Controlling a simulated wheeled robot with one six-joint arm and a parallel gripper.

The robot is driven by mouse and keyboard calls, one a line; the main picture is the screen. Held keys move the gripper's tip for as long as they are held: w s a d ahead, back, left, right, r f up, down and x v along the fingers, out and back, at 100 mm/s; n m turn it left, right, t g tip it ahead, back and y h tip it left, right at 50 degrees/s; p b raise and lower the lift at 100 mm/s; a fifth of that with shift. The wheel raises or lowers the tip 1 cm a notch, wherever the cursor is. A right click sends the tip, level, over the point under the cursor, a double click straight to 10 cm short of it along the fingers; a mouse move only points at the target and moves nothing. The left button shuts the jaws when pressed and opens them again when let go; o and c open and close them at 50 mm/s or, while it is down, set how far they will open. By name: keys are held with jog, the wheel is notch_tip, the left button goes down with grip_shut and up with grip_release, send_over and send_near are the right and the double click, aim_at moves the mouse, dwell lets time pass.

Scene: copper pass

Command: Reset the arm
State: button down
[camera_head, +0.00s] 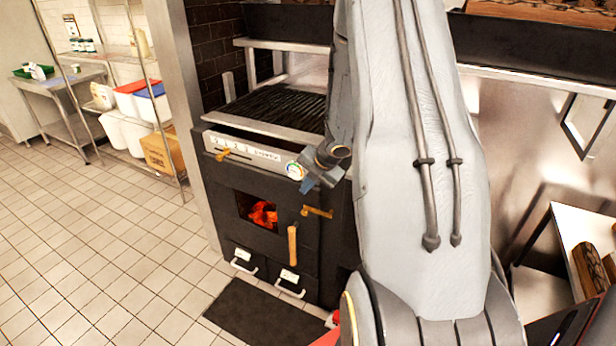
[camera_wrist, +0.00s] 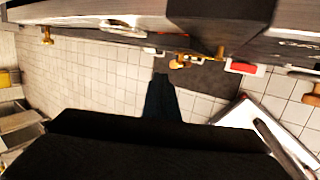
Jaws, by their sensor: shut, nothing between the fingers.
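My grey arm fills the middle and right of the head view. My gripper (camera_head: 312,180) shows only partly beside it, in front of the right end of the grill's control panel. The arm hides the rest of it. In the wrist view my gripper (camera_wrist: 163,80) points out over the tiled floor, its dark fingers together with nothing between them. The black charcoal oven (camera_head: 270,215) stands behind the gripper, with glowing coals (camera_head: 263,214) in its window. I cannot tell whether the gripper touches the oven front.
A wooden door handle (camera_head: 292,245) sticks out from the oven, with a brass latch (camera_head: 318,211) above it. A dark mat (camera_head: 262,312) lies on the floor before it. A wire shelf with bins (camera_head: 130,100) stands at left. Tiled floor (camera_head: 90,240) at left is clear.

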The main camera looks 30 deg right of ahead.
jog(key=s+a+r+m+h, duration=0.2)
jog(key=s+a+r+m, duration=0.1)
jog(key=a+r+m, duration=0.6)
jog(key=s+a+r+m+g+y+b, duration=0.1)
jog(key=s+a+m+g, duration=0.3)
jog(key=s+a+m, duration=1)
jog(key=s+a+b, duration=0.1)
jog(key=s, duration=0.2)
jog(key=shift+s+r+g, duration=0.3)
jog(key=shift+s+r, duration=0.05)
jog(key=shift+s, duration=0.05)
jog(key=shift+a, duration=0.1)
